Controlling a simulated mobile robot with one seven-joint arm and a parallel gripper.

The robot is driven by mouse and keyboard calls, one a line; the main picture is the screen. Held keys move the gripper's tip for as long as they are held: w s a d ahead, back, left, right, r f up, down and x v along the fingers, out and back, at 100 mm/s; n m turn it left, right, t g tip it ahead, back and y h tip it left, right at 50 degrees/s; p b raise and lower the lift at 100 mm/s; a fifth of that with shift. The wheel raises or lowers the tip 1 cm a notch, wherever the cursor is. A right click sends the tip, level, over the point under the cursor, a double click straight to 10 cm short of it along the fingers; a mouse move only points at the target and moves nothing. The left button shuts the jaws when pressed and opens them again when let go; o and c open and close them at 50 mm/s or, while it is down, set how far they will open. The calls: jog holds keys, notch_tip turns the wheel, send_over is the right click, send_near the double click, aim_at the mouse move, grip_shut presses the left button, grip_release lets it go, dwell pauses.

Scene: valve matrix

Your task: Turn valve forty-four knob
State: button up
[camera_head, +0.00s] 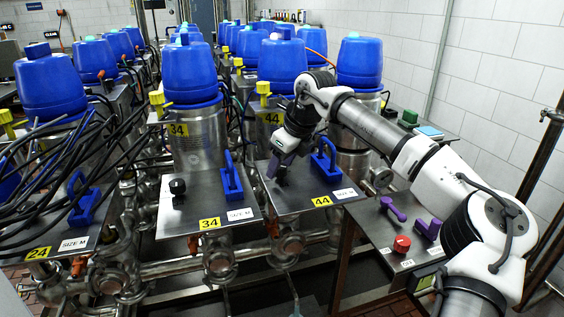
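The valve forty-four plate (300,193) is a tilted metal panel in the middle of the head view. It carries a yellow "44" label (321,201) and a blue handle (326,163). My gripper (279,172) reaches down from the upper right over the left part of this plate. Purple parts show at its end, close to the plate. The forty-four knob cannot be made out; the gripper covers that part of the plate. Whether the fingers are open or shut on the knob cannot be told.
The neighbouring valve 34 plate (207,203) has a black knob (177,187) and a blue handle (231,177). Blue-capped valves stand behind in rows. Black cables (75,150) hang at left. A side panel (396,240) with a red knob (401,244) sits at lower right.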

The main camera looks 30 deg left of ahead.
jog(key=c, duration=0.9)
jog(key=shift+o, duration=0.2)
jog(key=shift+f+m+b, duration=0.1)
jog(key=shift+m+b, duration=0.3)
jog(key=shift+b, duration=0.05)
jog(key=shift+s+f+m+t+b, duration=0.1)
jog(key=shift+m+t+b, duration=0.5)
jog(key=shift+m+b, duration=0.4)
jog(key=m+t+b, duration=0.1)
jog(key=m+b, duration=0.1)
jog(key=m+h+b, duration=0.1)
jog(key=m+b, duration=0.1)
jog(key=m, duration=0.1)
jog(key=shift+s+a+t, duration=0.1)
jog(key=shift+s+t, duration=0.05)
jog(key=shift+t, duration=0.25)
jog(key=m+h+b, duration=0.1)
jog(key=m, duration=0.1)
jog(key=m+t+h, duration=0.1)
jog(key=m, duration=0.2)
jog(key=shift+a+r+m+b, duration=0.2)
jog(key=shift+m+b, duration=0.1)
jog(key=shift+b, duration=0.1)
jog(key=m+h, duration=0.1)
jog(key=m, duration=0.2)
jog(key=m+h, duration=0.1)
jog(key=m, duration=0.2)
jog(key=shift+h+p, duration=0.3)
jog(key=shift+m, duration=0.3)
